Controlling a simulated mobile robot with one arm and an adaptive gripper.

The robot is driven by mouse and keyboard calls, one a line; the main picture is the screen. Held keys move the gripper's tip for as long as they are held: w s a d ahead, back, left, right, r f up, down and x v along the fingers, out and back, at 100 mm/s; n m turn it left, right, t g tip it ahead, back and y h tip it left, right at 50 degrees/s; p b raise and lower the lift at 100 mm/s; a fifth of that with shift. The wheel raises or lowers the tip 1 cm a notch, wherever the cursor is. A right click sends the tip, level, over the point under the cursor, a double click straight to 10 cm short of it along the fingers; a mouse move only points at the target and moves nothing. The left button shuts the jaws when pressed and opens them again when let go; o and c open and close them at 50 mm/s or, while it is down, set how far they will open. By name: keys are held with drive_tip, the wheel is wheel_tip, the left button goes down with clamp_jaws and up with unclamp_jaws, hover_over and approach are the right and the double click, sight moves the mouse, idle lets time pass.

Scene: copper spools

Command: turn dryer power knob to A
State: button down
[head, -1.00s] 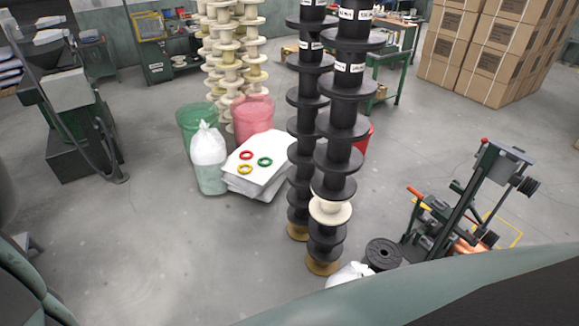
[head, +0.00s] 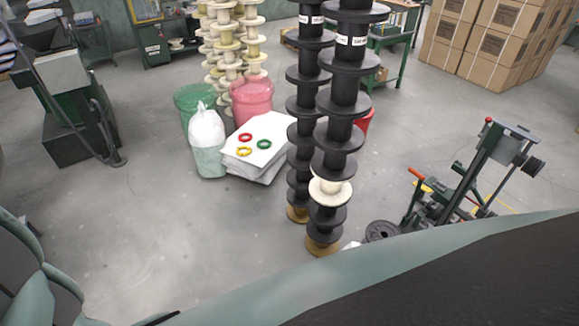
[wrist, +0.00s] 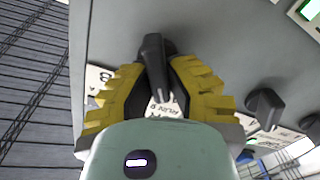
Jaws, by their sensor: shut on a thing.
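In the wrist view, a black knob (wrist: 153,58) stands out from a grey panel (wrist: 214,42). My gripper (wrist: 160,76) has yellow ridged fingers, one on each side of this knob, and is shut on it. The knob's grip bar points nearly up and down in the picture, tilted slightly. White labels with dark print (wrist: 98,78) lie around the knob, partly hidden by the fingers. Their wording is too small and covered to read surely. The knob and panel do not show in the head view.
A second black knob (wrist: 266,106) sits right of my gripper, with another at the picture's edge. A lit green display (wrist: 309,9) is at upper right. In the head view, tall black spool stacks (head: 333,130) and a wheeled green machine (head: 470,185) stand on the floor.

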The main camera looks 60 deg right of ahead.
drive_tip(key=shift+s+a+f+n+b, duration=0.1)
drive_tip(key=shift+n+b, duration=0.65)
drive_tip(key=shift+n, duration=0.45)
drive_tip(key=c, duration=1)
unclamp_jaws()
drive_tip(key=shift+o, duration=0.2)
drive_tip(key=v, duration=1.2)
